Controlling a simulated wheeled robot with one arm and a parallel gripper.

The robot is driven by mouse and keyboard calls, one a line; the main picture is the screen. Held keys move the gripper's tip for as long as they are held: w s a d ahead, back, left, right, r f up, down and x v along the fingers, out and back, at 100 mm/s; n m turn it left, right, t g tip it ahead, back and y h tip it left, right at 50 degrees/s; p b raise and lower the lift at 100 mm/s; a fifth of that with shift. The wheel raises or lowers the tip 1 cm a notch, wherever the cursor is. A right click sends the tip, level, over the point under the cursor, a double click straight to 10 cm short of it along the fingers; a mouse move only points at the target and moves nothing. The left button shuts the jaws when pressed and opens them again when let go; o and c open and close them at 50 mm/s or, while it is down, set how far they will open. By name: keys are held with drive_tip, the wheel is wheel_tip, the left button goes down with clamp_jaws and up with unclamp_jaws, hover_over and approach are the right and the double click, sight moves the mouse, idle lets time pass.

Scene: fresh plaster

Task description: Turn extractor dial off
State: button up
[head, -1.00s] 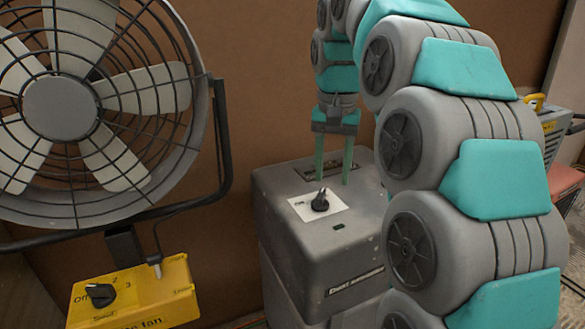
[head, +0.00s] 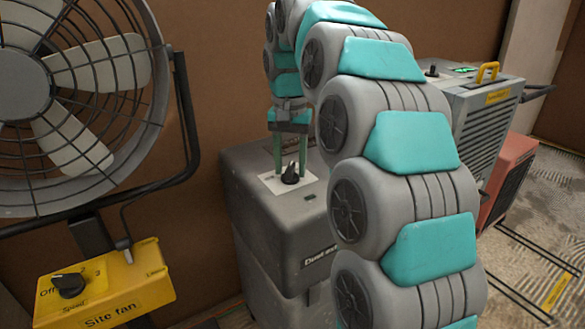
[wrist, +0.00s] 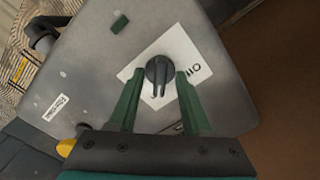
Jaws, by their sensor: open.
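The extractor (head: 260,222) is a grey box with a dark label on its front, seen in the head view. On its top is a white plate with a black dial (head: 290,174). In the wrist view the dial (wrist: 158,72) sits on the white plate (wrist: 185,58), which bears dark lettering at its right. My gripper (head: 291,172) points down over the extractor top, its green fingers spread. In the wrist view my gripper (wrist: 152,88) is open, with one fingertip on each side of the dial. I cannot tell whether the fingers touch it.
A large caged fan (head: 80,100) stands at the left, with a yellow control box (head: 125,292) below it. A grey machine with a yellow handle (head: 488,72) and a red unit (head: 512,170) stand at the right. A brown wall is close behind the extractor.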

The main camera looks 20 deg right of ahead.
clamp_jaws()
idle(0.3)
idle(0.3)
